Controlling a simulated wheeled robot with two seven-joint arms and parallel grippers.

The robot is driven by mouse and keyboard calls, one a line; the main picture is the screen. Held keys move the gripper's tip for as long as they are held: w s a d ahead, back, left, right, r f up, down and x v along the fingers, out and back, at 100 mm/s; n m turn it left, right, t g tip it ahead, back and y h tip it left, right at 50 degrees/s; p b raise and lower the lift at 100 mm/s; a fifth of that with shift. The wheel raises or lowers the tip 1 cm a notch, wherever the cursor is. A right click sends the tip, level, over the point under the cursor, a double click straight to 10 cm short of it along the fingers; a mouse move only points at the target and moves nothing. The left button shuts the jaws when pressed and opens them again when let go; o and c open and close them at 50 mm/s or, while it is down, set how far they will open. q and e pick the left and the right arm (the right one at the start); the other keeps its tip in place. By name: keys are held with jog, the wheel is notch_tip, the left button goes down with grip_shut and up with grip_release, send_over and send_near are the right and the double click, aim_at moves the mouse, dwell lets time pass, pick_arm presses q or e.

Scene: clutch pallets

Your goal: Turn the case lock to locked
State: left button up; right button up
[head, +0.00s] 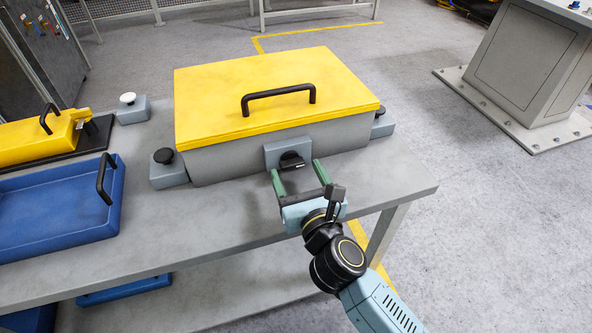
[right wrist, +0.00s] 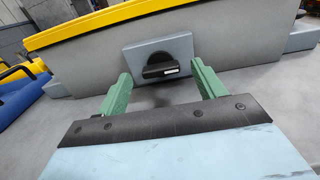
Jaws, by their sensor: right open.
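The case (head: 225,157) is a grey box with a yellow lid (head: 215,93) and a black handle (head: 279,94) on top. The lid lies shut on the box. The case lock is a black knob (head: 291,161) on a grey-blue plate (head: 273,151) on the front face. In the right wrist view the knob (right wrist: 161,70) lies horizontal, with a small white mark toward its right end. My right gripper (head: 298,172) is open in front of the lock; its green fingers (right wrist: 160,82) stand left and right of the knob, apart from it. My left gripper is out of view.
The case stands on a grey table (head: 240,227). Grey-blue blocks with black knobs (head: 164,156) sit at its sides. A blue tray (head: 50,212) and a yellow box (head: 35,143) with black handles are at left. The table's right edge is close to my right arm.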

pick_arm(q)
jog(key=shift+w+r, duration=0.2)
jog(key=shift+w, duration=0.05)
pick_arm(e)
jog(key=shift+x, duration=0.8)
jog(key=shift+c, duration=0.3)
jog(key=c, duration=0.9)
jog(key=n+p, duration=0.2)
jog(key=shift+r+p, duration=0.1)
jog(key=shift+p, duration=0.2)
jog(key=shift+c, duration=0.2)
jog(key=shift+n+p, duration=1)
jog(key=shift+n, duration=0.2)
jog(key=shift+a+n, duration=0.1)
jog(key=shift+n, duration=0.6)
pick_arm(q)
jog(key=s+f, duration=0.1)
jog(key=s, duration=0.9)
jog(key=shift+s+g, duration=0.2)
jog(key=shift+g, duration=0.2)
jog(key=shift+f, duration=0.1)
pick_arm(e)
jog(key=o, duration=1)
